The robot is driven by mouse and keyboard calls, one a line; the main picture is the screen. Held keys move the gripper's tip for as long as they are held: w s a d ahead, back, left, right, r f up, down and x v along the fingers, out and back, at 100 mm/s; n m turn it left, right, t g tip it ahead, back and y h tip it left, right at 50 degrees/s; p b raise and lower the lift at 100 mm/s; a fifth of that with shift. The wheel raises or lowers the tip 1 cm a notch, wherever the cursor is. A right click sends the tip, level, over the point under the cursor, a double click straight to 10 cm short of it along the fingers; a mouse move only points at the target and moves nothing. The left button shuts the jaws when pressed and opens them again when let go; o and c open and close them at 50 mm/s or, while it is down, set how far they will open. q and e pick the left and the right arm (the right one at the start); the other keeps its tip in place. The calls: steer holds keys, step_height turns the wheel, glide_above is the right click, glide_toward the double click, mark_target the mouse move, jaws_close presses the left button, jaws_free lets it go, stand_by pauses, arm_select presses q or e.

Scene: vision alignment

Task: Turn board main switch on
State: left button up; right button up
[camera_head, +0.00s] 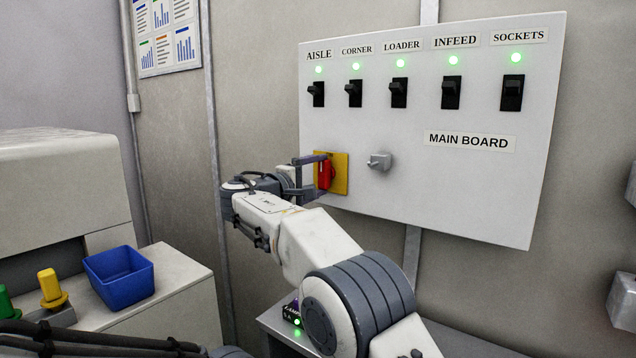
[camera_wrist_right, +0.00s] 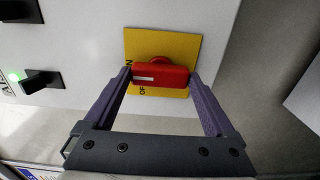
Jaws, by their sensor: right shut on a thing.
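The main switch is a red rotary handle (camera_head: 325,174) on a yellow plate (camera_head: 342,186) at the lower left of the white board (camera_head: 450,205). My right gripper (camera_head: 312,176) is shut on the red handle. In the right wrist view the handle (camera_wrist_right: 163,76) lies between the two fingertips, across the yellow plate (camera_wrist_right: 180,45). A white mark sits on its left half, beside a partly hidden label ending in N. Letters OF show just below the handle. In the head view the handle stands about upright. My left gripper is out of view.
Several black breakers on the board, such as SOCKETS (camera_head: 512,93), have lit green lamps. A grey knob (camera_head: 379,162) is right of the plate. A blue bin (camera_head: 118,276) and a yellow post (camera_head: 50,288) are on the left bench. A grey surface (camera_head: 455,338) is below the board.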

stand_by(0.4)
steer(key=o, duration=1.1)
steer(key=shift+c, duration=0.2)
steer(key=b+v, duration=0.1)
steer(key=v, duration=0.9)
steer(key=shift+s+a+b, duration=0.2)
steer(key=shift+b, duration=0.2)
